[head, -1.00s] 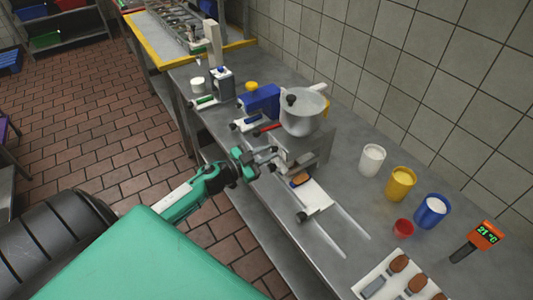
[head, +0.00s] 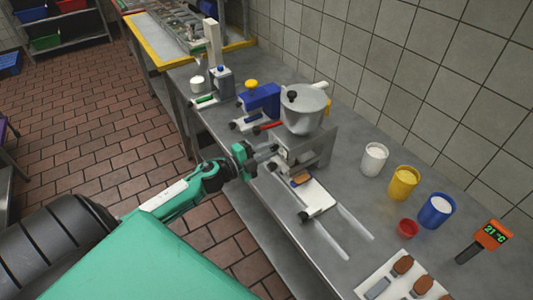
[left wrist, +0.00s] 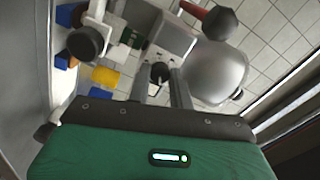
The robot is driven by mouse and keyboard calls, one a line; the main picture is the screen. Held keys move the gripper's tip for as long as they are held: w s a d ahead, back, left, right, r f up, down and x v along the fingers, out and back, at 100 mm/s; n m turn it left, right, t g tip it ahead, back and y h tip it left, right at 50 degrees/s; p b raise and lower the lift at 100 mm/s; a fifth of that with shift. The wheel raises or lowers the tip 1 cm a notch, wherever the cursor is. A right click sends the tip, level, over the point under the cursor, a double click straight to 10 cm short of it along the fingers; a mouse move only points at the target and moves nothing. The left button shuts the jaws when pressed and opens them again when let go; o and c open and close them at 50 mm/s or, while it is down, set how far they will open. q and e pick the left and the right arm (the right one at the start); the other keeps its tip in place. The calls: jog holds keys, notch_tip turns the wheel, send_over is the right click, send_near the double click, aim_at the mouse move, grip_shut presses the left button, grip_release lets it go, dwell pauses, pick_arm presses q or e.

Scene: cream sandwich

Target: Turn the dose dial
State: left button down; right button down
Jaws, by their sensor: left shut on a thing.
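The dosing machine has a grey metal body (head: 322,150) with a round pale hopper (head: 302,113) on top and stands on the steel bench. My left gripper (head: 273,151) reaches its front side from the left. In the left wrist view the two grey fingers of the left gripper (left wrist: 160,88) are shut on a small black dial (left wrist: 160,71) on the machine's face. The hopper fills the right of that view (left wrist: 218,70). In the head view the dial is hidden by the gripper. My right gripper is not in view.
A red lever (head: 267,127) is close above the gripper. A white sliding plate (head: 318,199) lies in front of the machine. White (head: 374,158), yellow (head: 403,181) and blue (head: 436,210) tubs and a red cup (head: 408,228) stand right. A blue machine (head: 262,98) stands behind.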

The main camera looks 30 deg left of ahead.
pick_arm(q)
jog(key=m+b, duration=0.1)
jog(key=m, duration=0.2)
jog(key=shift+f, duration=0.15)
jog(key=m+b, duration=0.1)
jog(key=m, duration=0.2)
jog(key=shift+m+b, duration=0.3)
jog(key=shift+b, duration=0.05)
jog(key=m+b, duration=0.1)
jog(key=m, duration=0.2)
jog(key=shift+m, duration=0.3)
jog(key=shift+m+b, duration=0.5)
jog(key=shift+m, duration=0.4)
jog(key=c, duration=1.3)
grip_release()
jog(key=shift+o, duration=0.2)
jog(key=shift+s, duration=0.1)
